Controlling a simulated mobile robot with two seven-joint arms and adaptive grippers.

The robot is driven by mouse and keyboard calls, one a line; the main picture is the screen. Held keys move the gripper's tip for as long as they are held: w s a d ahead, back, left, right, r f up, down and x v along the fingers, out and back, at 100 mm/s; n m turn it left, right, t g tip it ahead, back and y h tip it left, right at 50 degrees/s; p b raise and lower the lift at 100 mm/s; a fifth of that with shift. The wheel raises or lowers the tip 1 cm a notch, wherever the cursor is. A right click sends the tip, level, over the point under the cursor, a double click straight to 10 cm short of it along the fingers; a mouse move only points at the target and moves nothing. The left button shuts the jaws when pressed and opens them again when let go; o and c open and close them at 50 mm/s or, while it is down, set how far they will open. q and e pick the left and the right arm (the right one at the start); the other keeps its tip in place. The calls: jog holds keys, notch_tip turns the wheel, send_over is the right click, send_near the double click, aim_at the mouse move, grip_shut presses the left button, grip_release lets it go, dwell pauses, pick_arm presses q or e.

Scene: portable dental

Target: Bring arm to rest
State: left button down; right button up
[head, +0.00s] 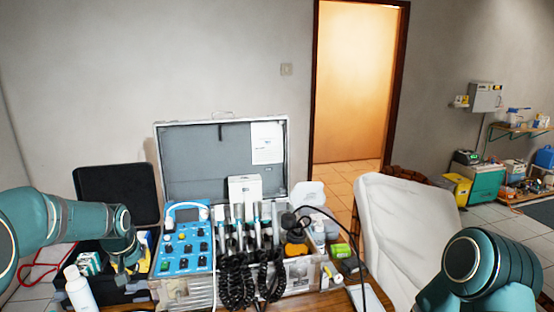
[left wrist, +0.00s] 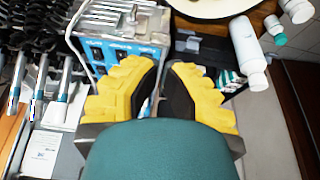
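My left arm comes in from the left in the head view, and its gripper (head: 127,272) points down over the black case at the left of the blue control panel (head: 185,250). In the left wrist view the gripper's yellow fingers (left wrist: 160,75) stand apart, with a gap and nothing held between their dark pads. The blue panel (left wrist: 112,52) lies just beyond the left finger. My right arm (head: 480,270) shows at the lower right of the head view; its gripper is out of frame.
An open silver case (head: 222,160) holds several handpieces with coiled black cords (head: 238,280). A white bottle (head: 80,290) stands near my left gripper; one also shows in the wrist view (left wrist: 249,52). A white chair (head: 400,225) stands right of the table, before a doorway (head: 355,90).

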pick_arm(q)
jog(key=s+d+f+m+g+h, duration=0.1)
jog(key=s+d+f, duration=0.2)
jog(key=d+f, duration=0.45)
jog(key=s+d+f+h, duration=0.15)
jog(key=d+f, duration=0.35)
jog(key=f, duration=0.5)
jog(key=s+d+f, duration=0.3)
jog(key=s+d, duration=0.1)
jog(key=s, duration=0.2)
jog(key=s+d+f+g+h, duration=0.1)
jog(key=s+d+f, duration=0.2)
jog(key=s+d, duration=0.2)
jog(key=s+d+f+h, duration=0.1)
jog(key=s+d+f, duration=0.2)
jog(key=s, duration=0.6)
jog(key=shift+d+f, duration=0.2)
jog(key=shift+d, duration=0.6)
pick_arm(e)
jog(key=shift+w+f, duration=0.1)
jog(key=shift+w, duration=0.45)
